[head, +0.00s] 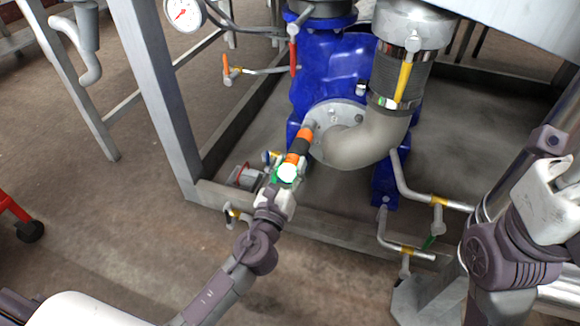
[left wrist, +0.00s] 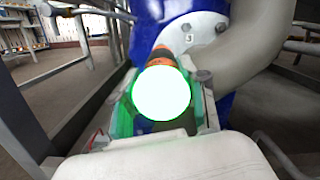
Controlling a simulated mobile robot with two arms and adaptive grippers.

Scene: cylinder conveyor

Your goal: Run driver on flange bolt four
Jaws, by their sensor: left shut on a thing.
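The orange and black driver (head: 298,146) is held in my left gripper (head: 284,178) and points up and away toward the pale round flange (head: 331,116) on the blue pump. Its front end is at the flange's left edge; I cannot tell whether it sits on a bolt. In the left wrist view the driver (left wrist: 165,56) is mostly hidden behind a bright white disc with a green glow (left wrist: 161,93). The flange (left wrist: 203,45) there bears a "3" beside a hole or bolt. My right arm's white end (head: 553,200) is at the right edge, fingers indistinct.
The blue pump (head: 335,68) stands inside a grey metal frame (head: 172,110). A thick beige elbow pipe (head: 365,140) curves close right of the driver. Thin pipes with valves (head: 437,201) lie lower right. A gauge (head: 184,12) is upper left. Open floor lies left.

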